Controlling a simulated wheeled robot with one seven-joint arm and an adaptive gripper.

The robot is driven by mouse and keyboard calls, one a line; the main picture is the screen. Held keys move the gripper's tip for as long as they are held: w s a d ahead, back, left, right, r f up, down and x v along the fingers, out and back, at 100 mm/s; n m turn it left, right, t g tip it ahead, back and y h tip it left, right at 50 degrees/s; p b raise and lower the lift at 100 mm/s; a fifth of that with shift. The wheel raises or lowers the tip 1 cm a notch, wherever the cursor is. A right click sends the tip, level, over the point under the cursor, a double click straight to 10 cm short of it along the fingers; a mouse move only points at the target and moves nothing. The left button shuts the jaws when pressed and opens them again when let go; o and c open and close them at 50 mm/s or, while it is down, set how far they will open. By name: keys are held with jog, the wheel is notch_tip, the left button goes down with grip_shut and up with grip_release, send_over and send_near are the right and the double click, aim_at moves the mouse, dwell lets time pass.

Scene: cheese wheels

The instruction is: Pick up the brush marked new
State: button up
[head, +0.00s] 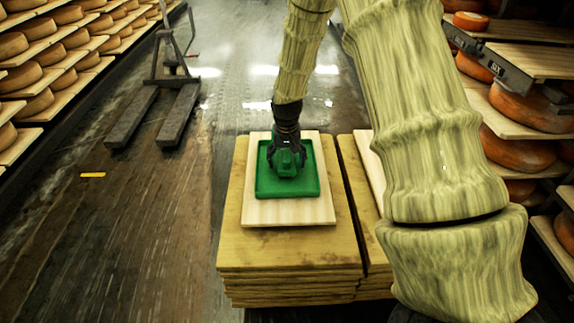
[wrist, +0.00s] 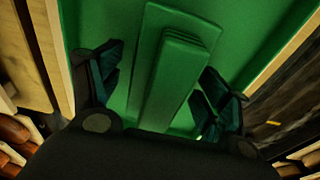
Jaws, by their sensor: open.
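A green tray (head: 289,191) lies on a pale board (head: 290,212) on top of a stack of wooden planks. A green brush-like block (head: 288,168) sits in the tray under my gripper (head: 287,152). In the wrist view the block (wrist: 172,82) is long, with a stepped upper end, and lies between the two dark fingers of my gripper (wrist: 160,82). The fingers are open, one on each side, with visible gaps to the block. No "new" mark can be read on it. Its lower end is hidden by the gripper body.
The plank stack (head: 290,252) stands beside a second stack (head: 350,165) to its right, partly behind my arm. Cheese shelves line the left (head: 35,75) and right (head: 525,105).

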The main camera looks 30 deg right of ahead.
aim_at(286, 152)
jog(key=shift+f, duration=0.15)
jog(key=c, duration=1.2)
jog(key=shift+r+p, duration=0.35)
jog(key=shift+r, duration=0.25)
jog(key=r, duration=0.1)
jog(key=r+p, duration=0.1)
jog(key=shift+s+a+r, duration=0.2)
jog(key=shift+s+r, duration=0.1)
jog(key=s+a+p, duration=0.1)
jog(key=s+a, duration=0.2)
jog(key=s, duration=0.1)
jog(key=s+a+p, duration=0.1)
jog(key=s+a, duration=0.1)
jog(key=s, duration=0.2)
jog(key=s+a+r+p, duration=0.1)
jog(key=s+a, duration=0.2)
jog(key=s, duration=0.1)
jog(key=shift+s+a+r, duration=0.1)
jog(key=shift+s+a, duration=0.2)
